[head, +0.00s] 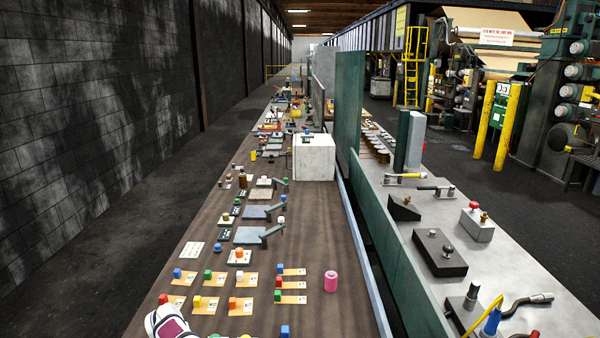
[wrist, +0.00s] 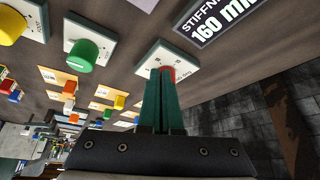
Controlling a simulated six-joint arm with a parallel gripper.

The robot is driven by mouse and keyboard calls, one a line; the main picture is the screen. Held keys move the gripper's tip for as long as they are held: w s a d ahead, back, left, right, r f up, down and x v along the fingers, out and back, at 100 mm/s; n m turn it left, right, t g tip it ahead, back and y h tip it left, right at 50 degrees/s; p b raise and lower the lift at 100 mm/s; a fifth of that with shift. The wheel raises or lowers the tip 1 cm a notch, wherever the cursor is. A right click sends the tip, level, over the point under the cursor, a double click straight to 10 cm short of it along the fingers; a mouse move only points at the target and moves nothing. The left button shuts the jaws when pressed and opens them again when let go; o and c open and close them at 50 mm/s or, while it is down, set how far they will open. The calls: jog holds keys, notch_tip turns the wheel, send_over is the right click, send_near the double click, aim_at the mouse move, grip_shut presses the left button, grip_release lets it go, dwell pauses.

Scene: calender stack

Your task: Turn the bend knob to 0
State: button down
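In the wrist view, my gripper (wrist: 168,76) has two green fingers close together, with a narrow dark gap between them. Their tips are at a red knob (wrist: 168,71) on a white dial plate (wrist: 184,61). The fingers hide much of the knob, and I cannot tell whether they press on it. The plate's markings are too small to read, so I cannot tell whether this is the bend knob or where it points. In the head view my fingers do not show.
A green knob (wrist: 83,55) and a yellow knob (wrist: 10,28) stand on plates to the left in the wrist view. A sign (wrist: 215,20) reads "STIFFNESS 160 mN", cut off at the edge. In the head view, a pink cylinder (head: 330,281) and a white box (head: 314,158) stand on the bench.

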jog(key=shift+s+d, duration=0.25)
jog(key=shift+s+a+r, duration=0.55)
jog(key=shift+a+r, duration=0.65)
jog(key=shift+r, duration=2.25)
notch_tip(320, 180, down, 7)
jog(key=shift+r, duration=0.1)
jog(key=shift+w, duration=0.3)
jog(key=shift+w+d, duration=0.2)
jog(key=shift+d, duration=0.35)
jog(key=shift+w+d, duration=0.3)
jog(key=shift+d, duration=0.05)
